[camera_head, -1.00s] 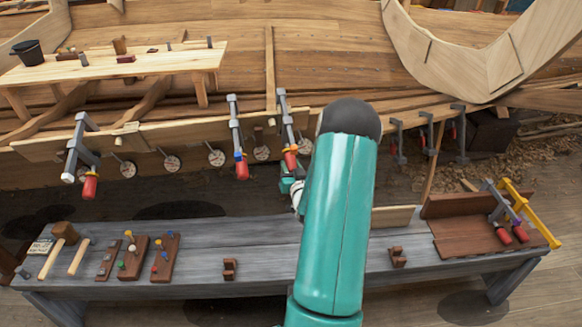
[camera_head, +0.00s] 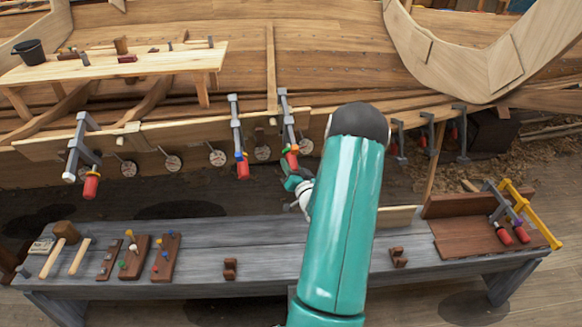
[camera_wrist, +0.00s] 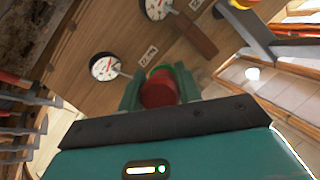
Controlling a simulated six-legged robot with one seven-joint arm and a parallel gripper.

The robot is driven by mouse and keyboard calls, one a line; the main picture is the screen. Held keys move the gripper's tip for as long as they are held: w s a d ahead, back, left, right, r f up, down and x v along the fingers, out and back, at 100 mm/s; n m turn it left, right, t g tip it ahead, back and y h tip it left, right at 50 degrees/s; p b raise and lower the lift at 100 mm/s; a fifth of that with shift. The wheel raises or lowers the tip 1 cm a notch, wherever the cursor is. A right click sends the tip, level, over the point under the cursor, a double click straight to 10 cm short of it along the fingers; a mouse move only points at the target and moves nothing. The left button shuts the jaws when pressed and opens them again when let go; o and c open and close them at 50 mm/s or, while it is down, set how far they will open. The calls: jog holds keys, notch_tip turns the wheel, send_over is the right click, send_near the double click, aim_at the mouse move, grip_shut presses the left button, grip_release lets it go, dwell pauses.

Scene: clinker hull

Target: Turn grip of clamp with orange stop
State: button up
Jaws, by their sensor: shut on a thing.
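A grey clamp (camera_head: 287,122) with a red grip hangs on the hull plank near the middle of the head view. A small orange-looking band (camera_head: 290,148) shows just above its grip (camera_head: 292,160). My gripper (camera_head: 292,176) is at the lower end of this grip, partly hidden by my arm. In the wrist view my gripper (camera_wrist: 159,92) is shut on the red grip (camera_wrist: 158,90), with one green finger on each side. A greenish ring with an orange tint (camera_wrist: 158,70) shows behind the grip; its exact colour is unclear.
A neighbouring clamp with a blue stop (camera_head: 237,135) hangs close on the left, and a white-tipped clamp (camera_head: 80,150) is farther left. More clamps (camera_head: 428,133) hang to the right. Round dials (camera_head: 217,157) line the plank. A grey bench (camera_head: 200,238) with tools stands in front.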

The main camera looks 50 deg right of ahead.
jog(key=o, duration=1)
jog(key=v, duration=1.3)
jog(key=shift+s+a, duration=0.2)
jog(key=shift+s, duration=0.15)
